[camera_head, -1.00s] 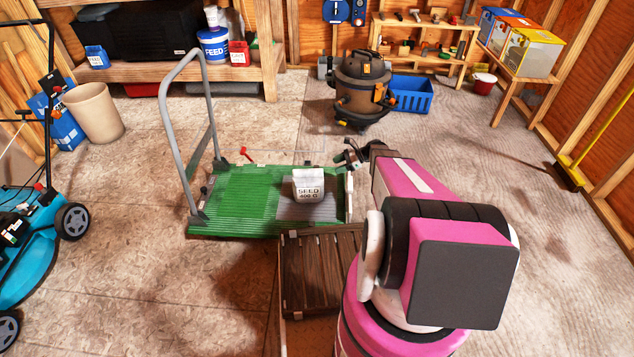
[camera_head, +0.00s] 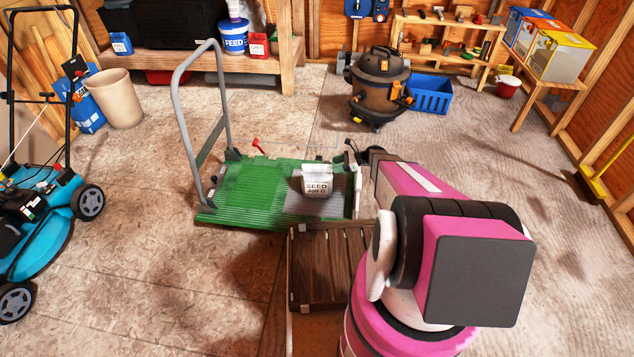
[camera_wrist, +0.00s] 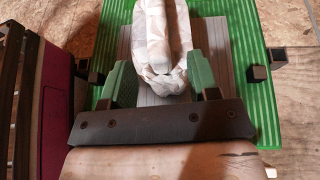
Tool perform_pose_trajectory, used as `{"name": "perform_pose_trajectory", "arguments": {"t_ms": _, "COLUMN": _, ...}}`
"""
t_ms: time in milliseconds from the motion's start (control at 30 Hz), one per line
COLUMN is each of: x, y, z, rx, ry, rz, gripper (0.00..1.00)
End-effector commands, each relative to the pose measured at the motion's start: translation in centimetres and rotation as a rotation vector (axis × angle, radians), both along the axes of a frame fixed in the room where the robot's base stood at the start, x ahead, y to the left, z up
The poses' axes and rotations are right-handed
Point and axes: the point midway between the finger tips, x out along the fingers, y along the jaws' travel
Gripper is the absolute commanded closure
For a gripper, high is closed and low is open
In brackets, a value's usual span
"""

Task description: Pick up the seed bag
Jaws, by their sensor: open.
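The seed bag (camera_head: 316,181), white with dark lettering reading SEED, stands on a grey mat (camera_head: 300,205) on the green platform cart (camera_head: 235,200). In the wrist view the bag (camera_wrist: 155,35) is a crumpled white shape at top centre, its lower part close to my gripper (camera_wrist: 160,85). The two green fingers are apart, one on each side of the bag's near end. I cannot tell whether they touch it. In the head view my gripper (camera_head: 352,155) is mostly hidden behind my pink arm, just right of the bag.
A dark slatted wooden crate (camera_head: 325,270) stands in front of the cart. The cart's grey handle (camera_head: 185,120) rises at its left. A blue mower (camera_head: 45,210) is at far left. A shop vacuum (camera_head: 378,90) and blue bin (camera_head: 430,95) stand behind.

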Motion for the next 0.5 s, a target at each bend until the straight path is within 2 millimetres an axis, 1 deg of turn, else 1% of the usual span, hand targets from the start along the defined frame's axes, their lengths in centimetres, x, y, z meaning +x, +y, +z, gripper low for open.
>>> {"name": "perform_pose_trajectory", "arguments": {"t_ms": 100, "x": 0.1, "y": 1.7, "z": -0.9, "rx": 0.000, "ry": 0.000, "rz": 0.002, "gripper": 0.45}}
{"name": "perform_pose_trajectory", "arguments": {"t_ms": 200, "x": 0.2, "y": 2.8, "z": -1.3, "rx": -0.001, "ry": 0.000, "rz": 0.002, "gripper": 0.45}}
{"name": "perform_pose_trajectory", "arguments": {"t_ms": 300, "x": 0.2, "y": 3.2, "z": -1.5, "rx": -0.001, "ry": 0.000, "rz": 0.001, "gripper": 0.45}}
{"name": "perform_pose_trajectory", "arguments": {"t_ms": 467, "x": 0.2, "y": 3.2, "z": -1.4, "rx": -0.001, "ry": -0.001, "rz": 0.000, "gripper": 0.45}}
{"name": "perform_pose_trajectory", "arguments": {"t_ms": 500, "x": 0.2, "y": 3.2, "z": -1.4, "rx": -0.001, "ry": -0.001, "rz": 0.000, "gripper": 0.54}}
